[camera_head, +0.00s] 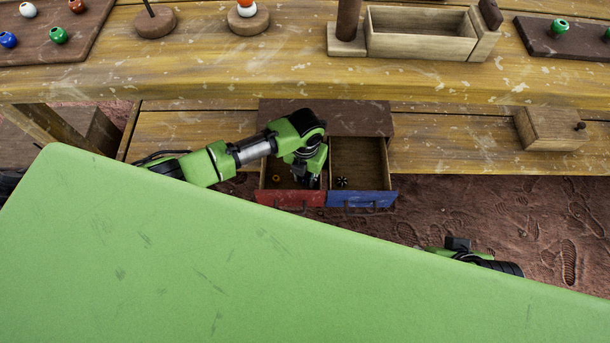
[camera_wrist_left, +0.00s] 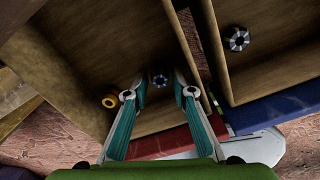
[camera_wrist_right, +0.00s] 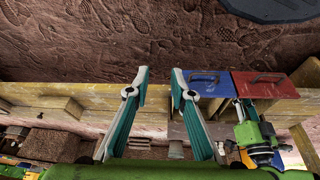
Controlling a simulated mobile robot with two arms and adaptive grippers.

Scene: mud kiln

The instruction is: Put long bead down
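My left gripper (camera_head: 307,182) reaches down into the open red drawer (camera_head: 290,198). In the left wrist view its fingers (camera_wrist_left: 160,76) are open. An orange-yellow bead (camera_wrist_left: 110,101) lies in the same drawer to the left. A dark, light-striped bead (camera_wrist_left: 237,38) lies in the open blue drawer (camera_head: 361,199). My right gripper (camera_wrist_right: 161,74) is open and empty, away from the drawers.
The drawer cabinet (camera_head: 350,118) stands on the lower shelf under the wooden table (camera_head: 280,80). A bead board (camera_head: 70,35), round stands and a wooden box (camera_head: 420,45) stand on the tabletop. A small wooden box (camera_head: 550,130) stands at the right. A green panel covers the foreground.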

